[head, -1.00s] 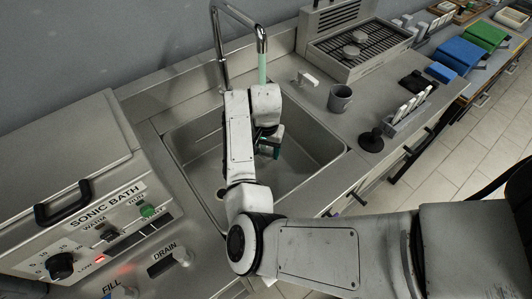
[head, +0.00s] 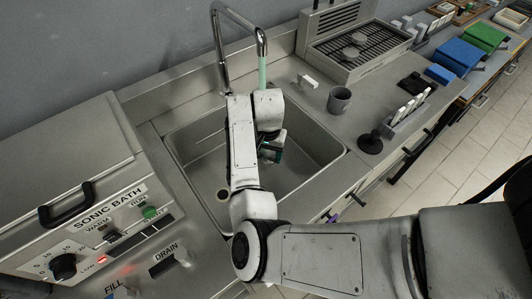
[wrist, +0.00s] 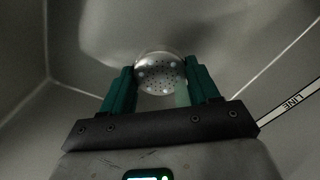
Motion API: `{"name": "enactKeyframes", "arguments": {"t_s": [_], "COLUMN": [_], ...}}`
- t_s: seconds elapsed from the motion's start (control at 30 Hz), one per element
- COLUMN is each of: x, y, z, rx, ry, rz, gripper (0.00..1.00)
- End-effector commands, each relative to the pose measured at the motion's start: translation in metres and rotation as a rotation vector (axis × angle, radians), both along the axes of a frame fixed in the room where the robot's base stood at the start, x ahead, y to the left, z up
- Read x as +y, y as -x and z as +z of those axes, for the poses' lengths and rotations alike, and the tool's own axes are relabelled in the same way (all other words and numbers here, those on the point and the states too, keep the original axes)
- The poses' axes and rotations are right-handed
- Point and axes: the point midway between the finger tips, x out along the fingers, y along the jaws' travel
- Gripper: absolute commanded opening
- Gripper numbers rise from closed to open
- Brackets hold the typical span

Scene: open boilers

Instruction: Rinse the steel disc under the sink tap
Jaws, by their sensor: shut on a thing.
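The steel disc (wrist: 160,72) shows in the wrist view as a round, shiny, speckled face between the teal fingers of my gripper (wrist: 160,84). My gripper is shut on it. In the head view my gripper (head: 270,152) is low inside the sink basin (head: 318,150), and my arm hides the disc. The sink tap (head: 262,45) arches over the basin, and a pale green stream (head: 262,72) runs down from its spout behind my wrist. A pale green streak (wrist: 182,94) shows beside the disc in the wrist view; I cannot tell whether it touches the disc.
The sonic bath (head: 95,215) stands at the left. The drain hole (head: 222,195) is in the basin floor. Right of the sink are a grey mug (head: 339,99), a black round-based item (head: 370,143) and a rack of white pieces (head: 408,110). A grilled unit (head: 355,45) stands behind.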

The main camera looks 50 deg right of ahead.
Motion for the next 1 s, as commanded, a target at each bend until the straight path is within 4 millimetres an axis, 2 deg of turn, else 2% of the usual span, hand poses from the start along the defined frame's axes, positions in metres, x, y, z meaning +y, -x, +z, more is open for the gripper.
{"name": "enactKeyframes", "arguments": {"t_s": [0.7, 1.0], "x": [0.015, 0.017], "y": [0.051, 0.062], "z": [0.003, 0.002], "rx": [0.002, -0.001], "ry": [0.001, 0.002], "rz": [0.003, 0.001], "gripper": [0.26, 0.26]}}
